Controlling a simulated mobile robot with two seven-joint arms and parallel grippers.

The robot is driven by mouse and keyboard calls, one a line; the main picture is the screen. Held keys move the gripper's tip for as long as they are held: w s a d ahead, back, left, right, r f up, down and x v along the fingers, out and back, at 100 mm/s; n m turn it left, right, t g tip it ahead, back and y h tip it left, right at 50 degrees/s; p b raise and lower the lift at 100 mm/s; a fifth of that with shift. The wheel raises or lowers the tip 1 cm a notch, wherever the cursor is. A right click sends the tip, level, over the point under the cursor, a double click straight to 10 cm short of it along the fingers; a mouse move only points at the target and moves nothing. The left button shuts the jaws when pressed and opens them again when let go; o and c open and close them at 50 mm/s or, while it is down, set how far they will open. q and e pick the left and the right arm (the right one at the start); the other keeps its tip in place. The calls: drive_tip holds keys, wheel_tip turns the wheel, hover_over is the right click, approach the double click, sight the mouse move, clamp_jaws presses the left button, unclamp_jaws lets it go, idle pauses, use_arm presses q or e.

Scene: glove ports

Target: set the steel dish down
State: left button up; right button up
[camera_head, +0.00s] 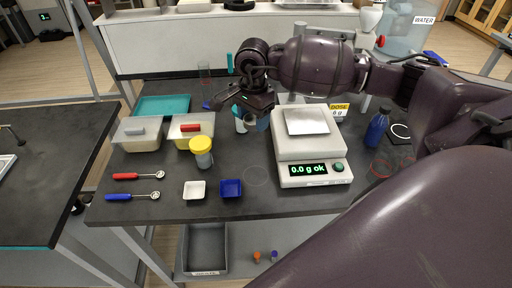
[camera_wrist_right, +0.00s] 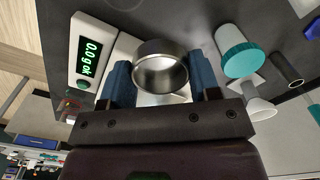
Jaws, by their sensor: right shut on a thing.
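My right gripper (camera_head: 254,112) is at the back of the bench, just left of the scale (camera_head: 310,150). It also shows in the right wrist view (camera_wrist_right: 163,80), with its blue fingers on both sides of the steel dish (camera_wrist_right: 160,66). The gripper is shut on the dish, a short shiny round cup. In the head view the dish is hidden by the gripper and arm. The scale has a bare square steel pan (camera_head: 306,121), and its display (camera_wrist_right: 86,62) reads 0.0 g ok. My left gripper is not in view.
A teal-capped container (camera_wrist_right: 238,52) stands near the gripper. A yellow-capped jar (camera_head: 201,152), white dish (camera_head: 194,190), blue dish (camera_head: 231,188), two tubs and two scoops are on the left. A thin ring mark (camera_head: 256,176) lies on clear bench. A blue bottle (camera_head: 377,127) stands right.

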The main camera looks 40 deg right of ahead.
hover_over(254, 158)
wheel_tip(254, 158, down, 8)
drive_tip(key=shift+f+p, duration=0.3)
drive_tip(key=shift+f, duration=0.4)
wheel_tip(254, 158, down, 3)
drive_tip(key=shift+f, duration=0.3)
drive_tip(key=shift+f, duration=0.15)
drive_tip(key=o, duration=0.9)
